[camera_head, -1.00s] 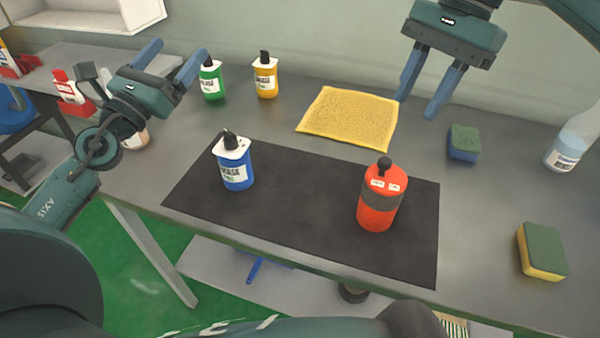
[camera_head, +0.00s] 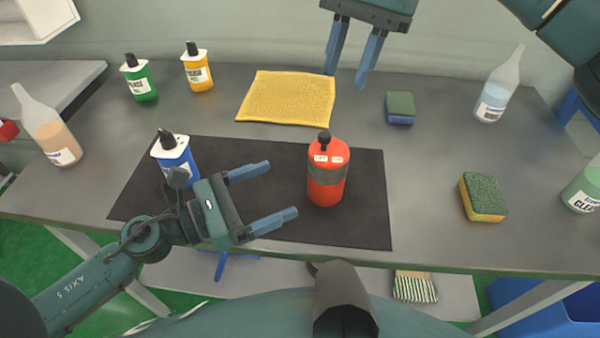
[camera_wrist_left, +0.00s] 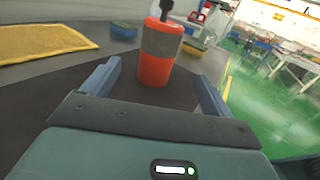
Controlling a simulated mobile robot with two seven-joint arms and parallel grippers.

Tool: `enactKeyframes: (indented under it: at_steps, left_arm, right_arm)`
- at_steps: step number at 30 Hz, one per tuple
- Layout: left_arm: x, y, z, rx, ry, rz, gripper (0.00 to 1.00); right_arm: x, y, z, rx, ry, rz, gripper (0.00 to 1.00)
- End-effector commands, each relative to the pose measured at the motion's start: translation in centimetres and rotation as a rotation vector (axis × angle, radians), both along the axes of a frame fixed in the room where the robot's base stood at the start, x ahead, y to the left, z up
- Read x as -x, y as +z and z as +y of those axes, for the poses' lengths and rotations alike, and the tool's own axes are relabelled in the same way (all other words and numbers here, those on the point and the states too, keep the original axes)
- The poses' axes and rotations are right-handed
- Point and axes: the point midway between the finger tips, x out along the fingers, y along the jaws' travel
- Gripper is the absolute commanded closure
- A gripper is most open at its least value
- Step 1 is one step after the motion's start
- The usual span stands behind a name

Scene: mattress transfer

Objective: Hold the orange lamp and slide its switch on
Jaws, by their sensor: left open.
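The orange lamp (camera_head: 327,186) is a red-orange cylinder with a dark grey band and a black knob on top. It stands upright on the black mat (camera_head: 360,225). Two small white labels show near its top. My left gripper (camera_head: 283,192) is open and empty, left of the lamp, its fingers pointing at it. In the left wrist view the lamp (camera_wrist_left: 155,72) stands just beyond and between the open fingers (camera_wrist_left: 158,80). My right gripper (camera_head: 348,70) is open and empty, high above the back of the table near the yellow cloth (camera_head: 287,97).
A blue bottle (camera_head: 177,155) stands on the mat behind my left gripper. Green (camera_head: 139,80) and yellow (camera_head: 198,70) bottles stand at the back left. Sponges (camera_head: 400,107) and (camera_head: 484,198) and clear bottles (camera_head: 497,88) are at right. The mat right of the lamp is clear.

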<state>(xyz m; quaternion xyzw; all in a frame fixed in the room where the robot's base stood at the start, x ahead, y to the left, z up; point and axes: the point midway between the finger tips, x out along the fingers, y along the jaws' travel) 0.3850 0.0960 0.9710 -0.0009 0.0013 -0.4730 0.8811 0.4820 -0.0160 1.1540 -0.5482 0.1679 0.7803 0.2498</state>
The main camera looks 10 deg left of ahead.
Motion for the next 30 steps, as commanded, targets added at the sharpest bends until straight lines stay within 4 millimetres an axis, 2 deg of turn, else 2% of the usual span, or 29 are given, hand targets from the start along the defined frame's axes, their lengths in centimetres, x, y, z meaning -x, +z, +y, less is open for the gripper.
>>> enactKeyframes:
  at_steps: [15, 30]
  left_arm:
    - [-4.0, 0.2, -5.7, -0.002, 0.001, -0.009, 0.14]
    - [-6.2, 0.2, -9.1, 0.002, 0.003, -0.005, 0.14]
  right_arm:
    - [0.0, 0.0, 0.0, 0.000, 0.000, 0.000, 0.64]
    - [0.0, 0.0, 0.0, 0.000, 0.000, 0.000, 0.64]
